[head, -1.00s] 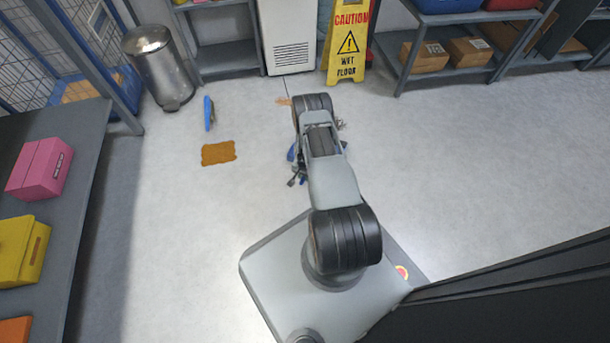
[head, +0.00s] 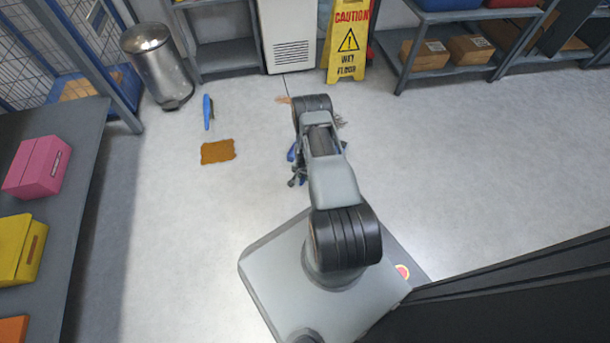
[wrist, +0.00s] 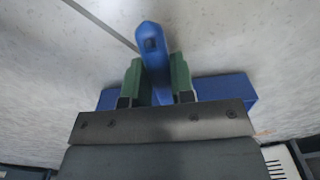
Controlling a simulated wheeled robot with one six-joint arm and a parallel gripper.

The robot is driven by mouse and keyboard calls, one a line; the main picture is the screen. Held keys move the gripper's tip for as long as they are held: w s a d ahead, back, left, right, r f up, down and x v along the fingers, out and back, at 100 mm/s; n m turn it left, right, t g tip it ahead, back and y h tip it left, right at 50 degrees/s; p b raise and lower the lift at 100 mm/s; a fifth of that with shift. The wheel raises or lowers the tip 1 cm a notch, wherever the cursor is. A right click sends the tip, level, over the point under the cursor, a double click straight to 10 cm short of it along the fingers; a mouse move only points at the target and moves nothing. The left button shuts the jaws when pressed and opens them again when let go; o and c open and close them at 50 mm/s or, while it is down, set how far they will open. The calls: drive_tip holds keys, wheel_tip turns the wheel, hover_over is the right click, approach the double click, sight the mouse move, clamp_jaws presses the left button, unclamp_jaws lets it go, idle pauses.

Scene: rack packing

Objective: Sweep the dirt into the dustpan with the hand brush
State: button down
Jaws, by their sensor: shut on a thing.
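My gripper (wrist: 154,85) is shut on a blue handle (wrist: 150,42), with a green finger on each side. A wide blue body (wrist: 222,90) behind the fingers looks like the dustpan; part of it is hidden by the gripper. In the head view my arm hides most of it, and only a bit of blue (head: 291,153) shows. The hand brush (head: 207,112), blue with a dark edge, lies on the floor to the left, apart from my gripper. A flat brown patch (head: 218,152) with uneven edges, possibly the dirt, lies just below the brush in the picture.
A smaller tan patch (head: 283,100) and a greyish scatter (head: 341,121) show beside my arm; I cannot tell what they are. A metal bin (head: 157,65), a yellow wet-floor sign (head: 347,45) and shelves (head: 450,72) stand at the back. The floor to the right is clear.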

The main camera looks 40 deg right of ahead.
drive_tip(key=shift+f, duration=0.2)
drive_tip(key=c, duration=0.9)
unclamp_jaws()
drive_tip(key=w+a+r+n+t+p, duration=0.15)
drive_tip(key=r+p, duration=0.65)
drive_tip(key=r, duration=1.1)
drive_tip(key=w+a+r+n+p, duration=0.2)
drive_tip(key=r+p, duration=0.5)
drive_tip(key=r, duration=1.3)
drive_tip(key=w+a+r+n+p, duration=0.1)
drive_tip(key=a+r+p, duration=0.5)
drive_tip(key=r, duration=1.3)
drive_tip(key=s+a+r+n+p, duration=0.2)
drive_tip(key=s+r+p, duration=0.4)
drive_tip(key=r, duration=0.6)
drive_tip(key=s+a+r+n+t+p, duration=0.1)
drive_tip(key=s+a+r+p, duration=0.3)
drive_tip(key=r, duration=0.9)
drive_tip(key=s+a+r+n+t+p, duration=0.1)
drive_tip(key=s+a+r+n+p, duration=0.2)
drive_tip(key=s+r+p, duration=0.5)
drive_tip(key=shift+s+r+n+p, duration=0.25)
drive_tip(key=shift+r+p, duration=0.5)
drive_tip(key=shift+r, duration=0.6)
drive_tip(key=shift+s+r+n+p, duration=0.2)
drive_tip(key=shift+r+p, duration=0.5)
drive_tip(key=shift+r, duration=0.6)
